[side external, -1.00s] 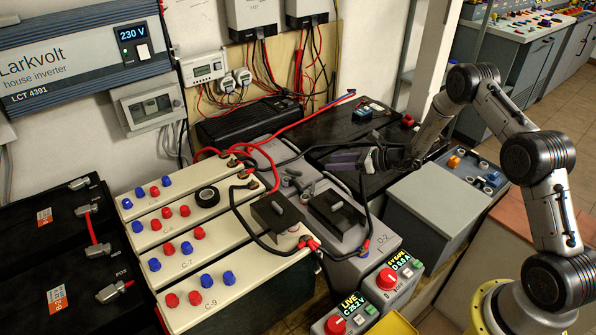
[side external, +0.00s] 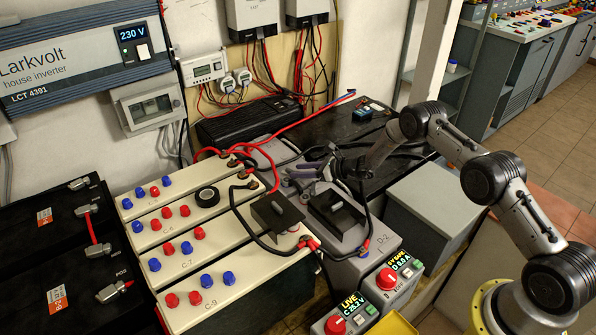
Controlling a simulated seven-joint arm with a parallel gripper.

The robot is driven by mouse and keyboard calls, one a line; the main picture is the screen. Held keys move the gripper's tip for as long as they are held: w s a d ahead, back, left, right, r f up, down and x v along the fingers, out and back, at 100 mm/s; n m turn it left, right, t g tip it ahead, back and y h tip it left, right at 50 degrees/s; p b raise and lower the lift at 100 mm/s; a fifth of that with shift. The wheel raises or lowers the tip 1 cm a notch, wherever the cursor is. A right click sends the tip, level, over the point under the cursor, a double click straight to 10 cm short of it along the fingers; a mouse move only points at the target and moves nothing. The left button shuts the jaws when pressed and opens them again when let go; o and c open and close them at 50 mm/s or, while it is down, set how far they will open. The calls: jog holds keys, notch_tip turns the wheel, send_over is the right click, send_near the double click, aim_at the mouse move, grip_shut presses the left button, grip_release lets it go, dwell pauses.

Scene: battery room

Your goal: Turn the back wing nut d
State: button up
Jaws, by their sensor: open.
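The grey battery unit marked D-2 (side external: 357,243) stands right of the cream battery blocks. A grey wing-nut-like piece (side external: 289,184) shows near its back end, behind the black covers; its letter is too small to read. My gripper (side external: 303,176) reaches in from the right, low over the back of the grey unit. Its jaws are open and close beside this piece. Whether they touch it or straddle it cannot be told. The fingers partly hide the back of the grey unit.
Two black covers (side external: 277,212) (side external: 338,210) stand up in front of my gripper. Black cables (side external: 247,215) and red cables (side external: 240,152) loop around the terminals. A black box (side external: 236,126) lies behind. A grey box (side external: 432,212) stands at the right under my arm.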

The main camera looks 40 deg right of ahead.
jog(key=shift+w+a+f, duration=0.25)
jog(key=shift+w+a, duration=0.1)
jog(key=shift+w, duration=0.15)
grip_shut()
